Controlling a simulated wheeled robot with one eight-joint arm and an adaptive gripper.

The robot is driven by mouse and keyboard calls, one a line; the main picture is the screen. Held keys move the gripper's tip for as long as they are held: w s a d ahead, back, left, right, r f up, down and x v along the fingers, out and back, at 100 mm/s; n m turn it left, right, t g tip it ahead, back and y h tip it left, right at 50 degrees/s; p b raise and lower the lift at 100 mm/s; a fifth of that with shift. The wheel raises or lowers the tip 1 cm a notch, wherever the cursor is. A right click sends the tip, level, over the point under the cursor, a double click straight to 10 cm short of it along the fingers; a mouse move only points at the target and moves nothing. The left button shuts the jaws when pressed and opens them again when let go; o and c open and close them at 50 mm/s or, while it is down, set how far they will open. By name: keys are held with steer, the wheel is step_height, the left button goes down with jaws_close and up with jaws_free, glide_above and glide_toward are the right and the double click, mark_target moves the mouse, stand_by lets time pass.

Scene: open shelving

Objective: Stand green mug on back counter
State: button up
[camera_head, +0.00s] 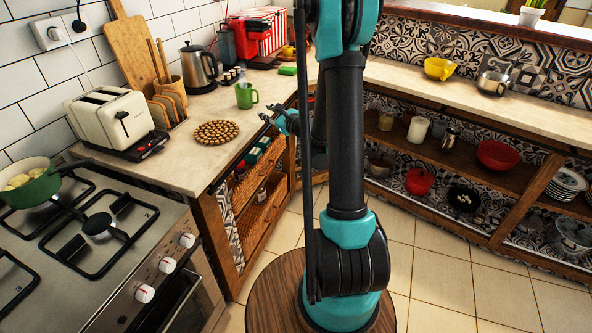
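The green mug (246,95) stands upright on the pale worktop of the left counter (200,165), with its handle on the right side. My gripper (265,119) is small in the view, just in front of and to the right of the mug, close to the counter's front edge. It appears apart from the mug, and nothing shows held in it. Its fingers are too small to tell whether they are open or shut. A second long counter (430,95) runs along the patterned tile wall on the right. I cannot tell which counter is the back one.
A round beaded trivet (216,132) lies in front of the mug. A kettle (198,67), toaster (110,115), wooden toast rack (170,103) and red coffee machine (255,40) stand around. A yellow bowl (438,68) and metal pan (493,82) sit on the right counter, clear between my arm and the bowl.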

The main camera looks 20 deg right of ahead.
steer(key=s+a+f+n+g+h, duration=0.1)
steer(key=s+a+n+g, duration=0.2)
steer(key=s+n, duration=0.45)
steer(key=s+a+f+n+g, duration=0.1)
steer(key=s+a+n+g, duration=0.15)
steer(key=s+n, duration=0.5)
steer(key=s+d+f+n+g+h, duration=0.1)
steer(key=s+d+f+n+h, duration=0.1)
steer(key=s, duration=0.5)
steer(key=s+d+f+n+g+h, duration=0.2)
steer(key=s+d+n, duration=0.2)
steer(key=s+n, duration=0.2)
steer(key=s+d+f+n+g+h, duration=0.2)
steer(key=s+d+f+n, duration=0.1)
steer(key=s, duration=0.6)
steer(key=shift+n, duration=0.5)
steer(key=shift+f, duration=0.1)
